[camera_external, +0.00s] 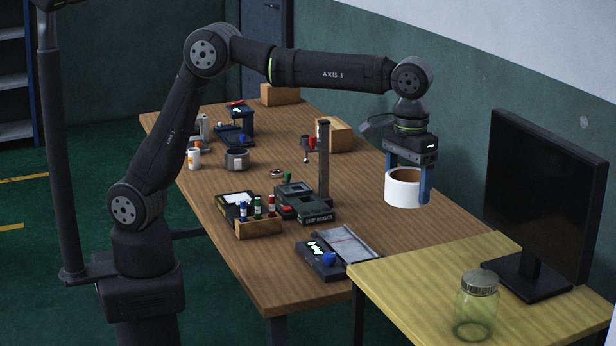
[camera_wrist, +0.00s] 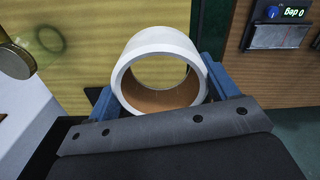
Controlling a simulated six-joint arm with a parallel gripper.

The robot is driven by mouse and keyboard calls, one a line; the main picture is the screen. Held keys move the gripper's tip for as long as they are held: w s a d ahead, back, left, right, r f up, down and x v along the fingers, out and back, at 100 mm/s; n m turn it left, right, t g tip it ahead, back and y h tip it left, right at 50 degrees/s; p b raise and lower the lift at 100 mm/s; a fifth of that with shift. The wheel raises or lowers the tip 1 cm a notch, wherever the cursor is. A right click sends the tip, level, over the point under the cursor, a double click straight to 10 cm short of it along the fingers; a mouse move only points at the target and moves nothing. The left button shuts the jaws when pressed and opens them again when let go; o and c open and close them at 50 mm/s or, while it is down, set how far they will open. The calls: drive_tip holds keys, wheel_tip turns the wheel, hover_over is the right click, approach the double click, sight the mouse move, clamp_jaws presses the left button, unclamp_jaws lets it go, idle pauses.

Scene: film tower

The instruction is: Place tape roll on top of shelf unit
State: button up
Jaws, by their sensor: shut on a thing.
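The white tape roll (camera_external: 402,188) has a brown inside and is held in the air with its opening facing up. My gripper (camera_external: 407,185) is shut on it, with blue fingers on opposite sides. In the wrist view the roll (camera_wrist: 152,42) sits between the fingers of my gripper (camera_wrist: 160,92), its lower rim partly hidden by the gripper body. A shelf unit (camera_external: 15,80) with a blue frame and pale shelves stands at the far left back, cut off by the picture edge. Its top is out of view.
A yellow table (camera_external: 415,280) holds a glass jar (camera_external: 477,308) and a black monitor (camera_external: 545,190). A cardboard box (camera_external: 339,135) stands farther back.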

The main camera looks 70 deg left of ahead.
drive_tip(key=s+d+m, duration=0.2)
drive_tip(key=s+d, duration=0.8)
drive_tip(key=s, duration=0.1)
hover_over(419, 284)
wheel_tip(419, 284, down, 12)
drive_tip(key=shift+f, duration=2)
drive_tip(key=o, duration=1)
drive_tip(key=shift+f, duration=0.15)
wheel_tip(419, 284, up, 12)
